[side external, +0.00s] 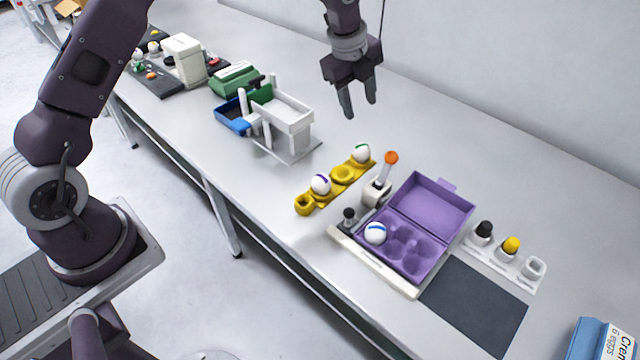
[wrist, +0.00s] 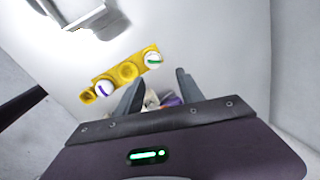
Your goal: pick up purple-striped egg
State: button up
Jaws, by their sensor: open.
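The purple-striped egg (side external: 320,184) is white with a purple band and sits in the yellow holder (side external: 343,174), towards its left end. It also shows in the wrist view (wrist: 105,89). A green-striped egg (side external: 362,153) sits at the holder's other end, with an empty cup between them. A blue-striped egg (side external: 375,233) lies in the open purple egg box (side external: 432,249). My gripper (side external: 360,112) is open and empty, high above the table and behind the yellow holder. In the wrist view its fingers (wrist: 158,88) are spread, with the purple-striped egg to their left.
A white lever with an orange knob (side external: 391,158) stands between the holder and the egg box. A white stand (side external: 283,112) is left of the holder. A dark mat (side external: 472,306) and a white rack (side external: 505,252) lie to the right.

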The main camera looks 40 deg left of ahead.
jog(key=n+g, duration=0.1)
jog(key=n, duration=2.7)
send_over(320, 177)
jog(key=w, duration=0.3)
jog(key=f, duration=0.6)
jog(key=shift+s+a, duration=0.15)
jog(key=shift+s, duration=0.1)
jog(key=s+n, duration=0.1)
jog(key=n, duration=0.2)
jog(key=s+f+n, duration=0.1)
jog(key=n, duration=0.3)
jog(key=s+n, duration=0.1)
jog(key=n, duration=0.2)
jog(key=shift+s+a+f+y, duration=0.25)
jog(key=shift+a+y, duration=0.05)
jog(key=shift+a, duration=0.05)
jog(key=shift+f+n, duration=0.3)
jog(key=shift+f, duration=0.1)
jog(key=f, duration=0.4)
jog(key=w+d+f, duration=0.1)
jog(key=f, duration=0.1)
jog(key=c, duration=0.4)
